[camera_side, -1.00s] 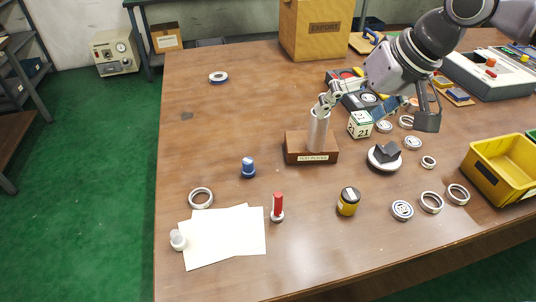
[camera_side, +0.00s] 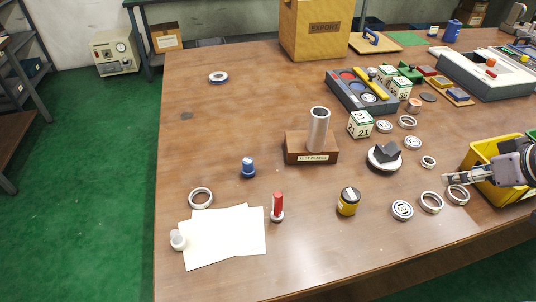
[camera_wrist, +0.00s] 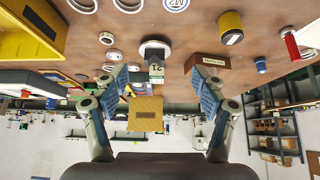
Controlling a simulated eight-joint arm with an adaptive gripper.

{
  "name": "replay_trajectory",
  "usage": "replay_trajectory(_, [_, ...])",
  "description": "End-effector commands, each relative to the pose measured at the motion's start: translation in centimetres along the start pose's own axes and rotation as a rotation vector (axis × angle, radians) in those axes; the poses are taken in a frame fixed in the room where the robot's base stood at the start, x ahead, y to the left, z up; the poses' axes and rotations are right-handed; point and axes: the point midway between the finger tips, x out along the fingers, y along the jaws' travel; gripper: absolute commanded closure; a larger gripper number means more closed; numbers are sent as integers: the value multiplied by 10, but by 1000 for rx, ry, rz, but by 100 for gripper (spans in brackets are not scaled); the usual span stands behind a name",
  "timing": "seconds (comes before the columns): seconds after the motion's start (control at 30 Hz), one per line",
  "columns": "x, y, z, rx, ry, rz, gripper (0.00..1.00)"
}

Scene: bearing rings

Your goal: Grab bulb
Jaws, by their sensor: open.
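A small whitish, round-topped piece (camera_side: 178,240) that looks like a bulb stands at the left edge of the white paper sheets (camera_side: 220,238). It is too small to be sure of. I cannot make it out in the wrist view. My gripper (camera_side: 450,178) is at the far right of the side view, in front of the yellow bin (camera_side: 484,190) and far from the bulb-like piece. In the wrist view, which is upside down, my gripper (camera_wrist: 161,92) has its two blue-padded fingers wide apart, with nothing held between them.
A wooden block with an upright metal tube (camera_side: 318,130) stands mid-table. A yellow jar (camera_side: 348,203), red-topped piece (camera_side: 277,206), blue piece (camera_side: 248,168) and several rings are spread about. A numbered cube (camera_side: 360,125) stands behind. The table's left rear is mostly clear.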

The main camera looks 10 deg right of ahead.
Motion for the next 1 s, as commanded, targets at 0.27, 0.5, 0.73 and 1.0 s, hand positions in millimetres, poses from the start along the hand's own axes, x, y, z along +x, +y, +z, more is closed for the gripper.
replay_trajectory(0.27, [0, 0, 0, 1, -1, -1, 42])
replay_trajectory(0.5, [-1, -12, -16, -43, -11, -27, 42])
replay_trajectory(0.73, [1, -62, -71, -223, -52, -125, 42])
replay_trajectory(1.0, [18, -145, -125, -464, -97, -254, 42])
